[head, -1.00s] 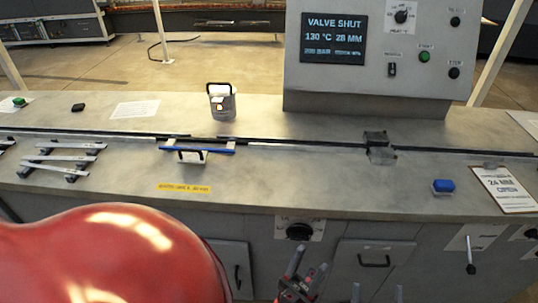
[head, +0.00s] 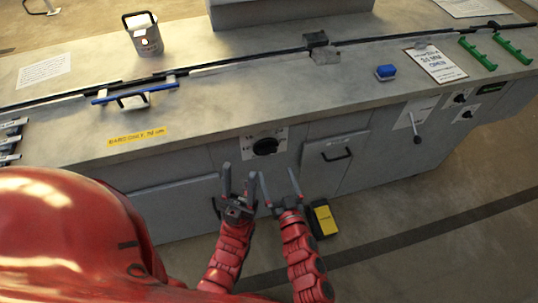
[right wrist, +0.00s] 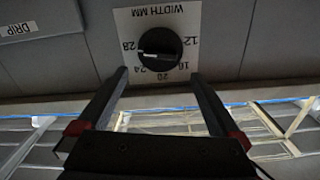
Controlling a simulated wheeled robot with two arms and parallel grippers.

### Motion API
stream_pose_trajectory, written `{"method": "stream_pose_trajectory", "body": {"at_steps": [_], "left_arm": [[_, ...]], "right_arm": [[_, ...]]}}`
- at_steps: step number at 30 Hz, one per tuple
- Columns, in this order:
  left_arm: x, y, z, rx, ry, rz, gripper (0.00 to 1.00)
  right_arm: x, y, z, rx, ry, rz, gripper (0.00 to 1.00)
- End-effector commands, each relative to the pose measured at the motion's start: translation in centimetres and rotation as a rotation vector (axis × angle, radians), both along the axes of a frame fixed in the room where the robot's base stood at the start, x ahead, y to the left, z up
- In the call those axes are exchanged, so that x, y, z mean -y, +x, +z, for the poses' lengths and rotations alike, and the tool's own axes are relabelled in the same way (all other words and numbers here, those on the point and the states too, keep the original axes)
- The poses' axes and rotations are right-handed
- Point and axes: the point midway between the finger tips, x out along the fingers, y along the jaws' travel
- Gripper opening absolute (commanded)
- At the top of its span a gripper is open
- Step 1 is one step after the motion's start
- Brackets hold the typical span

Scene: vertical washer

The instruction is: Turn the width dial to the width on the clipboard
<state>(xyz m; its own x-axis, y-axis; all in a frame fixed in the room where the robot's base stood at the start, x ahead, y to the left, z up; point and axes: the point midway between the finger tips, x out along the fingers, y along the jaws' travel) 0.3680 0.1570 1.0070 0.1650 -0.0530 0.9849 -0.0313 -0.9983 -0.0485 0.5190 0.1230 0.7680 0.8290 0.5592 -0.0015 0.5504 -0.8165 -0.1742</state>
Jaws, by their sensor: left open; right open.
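The width dial (head: 266,146) is a black knob on a white plate on the bench front. The right wrist view shows the dial (right wrist: 160,47) upside down, labelled WIDTH MM, its white mark pointing left, nearer 28 than 24. The clipboard (head: 436,66) lies on the bench top at right; it read 24 MM in the earlier head view. My left gripper (head: 239,171) is open and empty, below and left of the dial. My right gripper (head: 279,173) is open and empty below the dial, its fingers apart from it in the right wrist view.
A drawer with a black handle (head: 337,154) is right of the dial. A lever (head: 416,138) and more knobs sit further right. A yellow-black object (head: 322,218) is on the floor.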

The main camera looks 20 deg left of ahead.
Motion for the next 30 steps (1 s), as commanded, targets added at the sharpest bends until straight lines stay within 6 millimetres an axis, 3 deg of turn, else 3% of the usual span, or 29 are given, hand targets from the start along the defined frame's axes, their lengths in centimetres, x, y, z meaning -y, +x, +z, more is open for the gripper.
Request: {"method": "stream_pose_trajectory", "body": {"at_steps": [6,12,24,26,30], "left_arm": [[0.0,0.0,-0.3,0.0,0.0,0.0,0.5],[0.0,0.0,-0.8,0.0,0.0,0.0,0.5],[0.0,0.0,-0.8,0.0,0.0,0.0,0.5],[0.0,0.0,-0.8,0.0,0.0,0.0,0.5],[0.0,0.0,-0.8,0.0,0.0,0.0,0.5]], "right_arm": [[-2.5,3.8,0.0,0.002,0.002,-0.002,1.0],[-3.9,5.9,-0.1,0.001,0.0,-0.001,1.0],[-4.5,6.6,0.1,0.002,0.0,0.001,1.0],[-4.5,6.6,0.0,0.002,0.0,0.001,0.93],[-4.5,6.6,0.0,0.002,0.0,0.001,0.68]]}}
